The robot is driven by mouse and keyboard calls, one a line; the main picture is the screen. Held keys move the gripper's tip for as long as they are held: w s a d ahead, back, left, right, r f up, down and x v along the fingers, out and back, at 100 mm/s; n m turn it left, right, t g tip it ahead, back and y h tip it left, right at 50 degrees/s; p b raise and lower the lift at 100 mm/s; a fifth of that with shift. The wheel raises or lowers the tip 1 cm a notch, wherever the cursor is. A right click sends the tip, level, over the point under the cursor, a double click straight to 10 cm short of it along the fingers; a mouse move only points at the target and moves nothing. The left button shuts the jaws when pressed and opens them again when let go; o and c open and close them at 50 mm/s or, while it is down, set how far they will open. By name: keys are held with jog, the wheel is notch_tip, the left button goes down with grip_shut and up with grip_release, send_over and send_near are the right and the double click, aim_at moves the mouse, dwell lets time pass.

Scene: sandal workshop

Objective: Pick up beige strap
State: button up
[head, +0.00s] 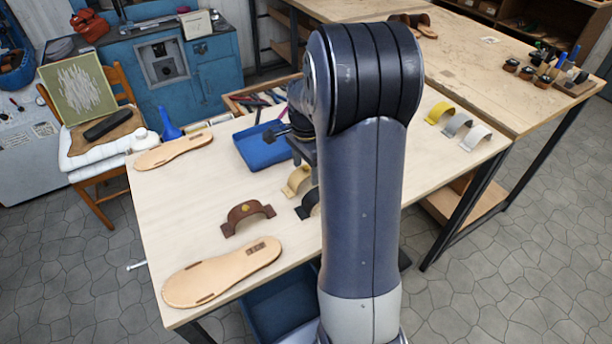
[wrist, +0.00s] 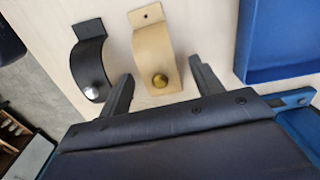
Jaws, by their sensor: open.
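The beige strap (head: 297,181) is an arched piece standing on the light wooden table, partly behind my arm in the head view. In the wrist view the beige strap (wrist: 151,48) shows a flat tab with a hole and a gold stud. My gripper (wrist: 162,70) is open and empty, one finger on each side of the strap's studded end in the picture. I cannot tell the height gap between fingers and strap. In the head view my gripper (head: 303,150) is just beyond the strap, largely hidden by my arm.
A black strap (wrist: 89,62) with a silver stud stands close left of the beige one. A blue tray (wrist: 278,74) lies to the right. A brown strap (head: 248,215), sandal soles (head: 222,272) and yellow, grey and white straps (head: 438,113) share the table (head: 165,215).

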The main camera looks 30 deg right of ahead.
jog(key=c, duration=1.1)
jog(key=shift+o, duration=0.2)
jog(key=shift+r, duration=0.1)
